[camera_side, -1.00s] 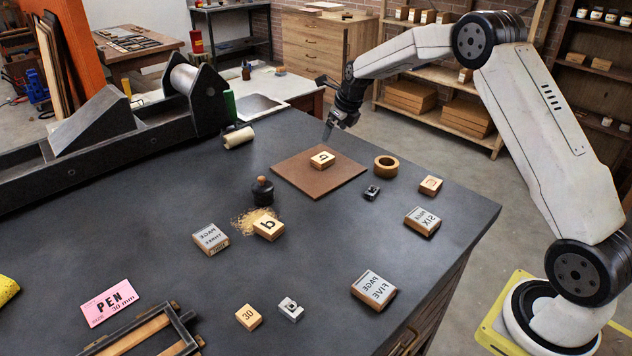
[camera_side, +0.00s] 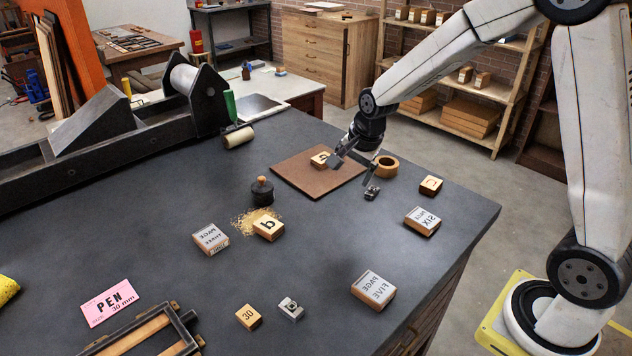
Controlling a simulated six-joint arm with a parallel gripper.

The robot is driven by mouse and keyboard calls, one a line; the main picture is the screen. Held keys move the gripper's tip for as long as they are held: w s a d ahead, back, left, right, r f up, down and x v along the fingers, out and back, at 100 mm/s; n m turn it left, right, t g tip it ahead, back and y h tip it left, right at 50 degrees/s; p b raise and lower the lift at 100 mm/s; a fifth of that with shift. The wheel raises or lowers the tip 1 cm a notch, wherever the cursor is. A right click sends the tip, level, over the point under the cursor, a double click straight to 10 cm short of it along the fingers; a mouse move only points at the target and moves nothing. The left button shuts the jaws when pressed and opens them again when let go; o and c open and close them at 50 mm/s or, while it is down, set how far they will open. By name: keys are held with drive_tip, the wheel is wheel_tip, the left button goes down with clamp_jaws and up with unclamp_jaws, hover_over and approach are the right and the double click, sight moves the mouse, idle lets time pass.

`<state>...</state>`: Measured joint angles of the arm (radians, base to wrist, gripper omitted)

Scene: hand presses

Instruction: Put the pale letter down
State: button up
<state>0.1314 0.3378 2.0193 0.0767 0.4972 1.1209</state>
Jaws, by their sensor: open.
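A pale wooden letter block (camera_side: 319,160) sits on the brown square mat (camera_side: 305,182), its right part hidden by one finger of my gripper. My gripper (camera_side: 353,173) is open and empty, low over the mat's right edge. One finger is at the block; the other is near a small dark metal piece (camera_side: 371,193) on the bench. I cannot tell whether either finger touches anything. Another pale letter block (camera_side: 268,228) lies beside sawdust, and a third (camera_side: 431,185) lies at the right.
A wooden ring (camera_side: 386,166) stands close to my gripper. PAGE blocks (camera_side: 373,290) (camera_side: 422,221) (camera_side: 210,238), a dark knobbed pot (camera_side: 262,191), a pink card (camera_side: 111,302) and a wooden frame (camera_side: 150,335) lie around the bench.

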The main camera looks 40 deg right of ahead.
drive_tip(key=s+a+f+n, duration=0.1)
drive_tip(key=s+a+n, duration=0.1)
drive_tip(key=s+n, duration=0.5)
drive_tip(key=s+a+f+n, duration=0.1)
drive_tip(key=s+a+n, duration=0.2)
drive_tip(key=s+n, duration=0.5)
drive_tip(key=shift+s+f+g, duration=0.2)
drive_tip(key=shift+s+g, duration=0.2)
drive_tip(key=shift+s, duration=0.15)
drive_tip(key=shift+w, duration=0.1)
drive_tip(key=m+g, duration=0.3)
drive_tip(key=m, duration=1.3)
hover_over(432, 182)
drive_tip(key=a, duration=0.1)
wheel_tip(432, 182, down, 3)
drive_tip(key=shift+w+r, duration=0.1)
drive_tip(key=shift+r, duration=0.1)
drive_tip(key=shift+d+f+m, duration=0.1)
drive_tip(key=shift+d+m, duration=0.3)
drive_tip(key=shift+d, duration=0.05)
drive_tip(key=shift+f, duration=3.9)
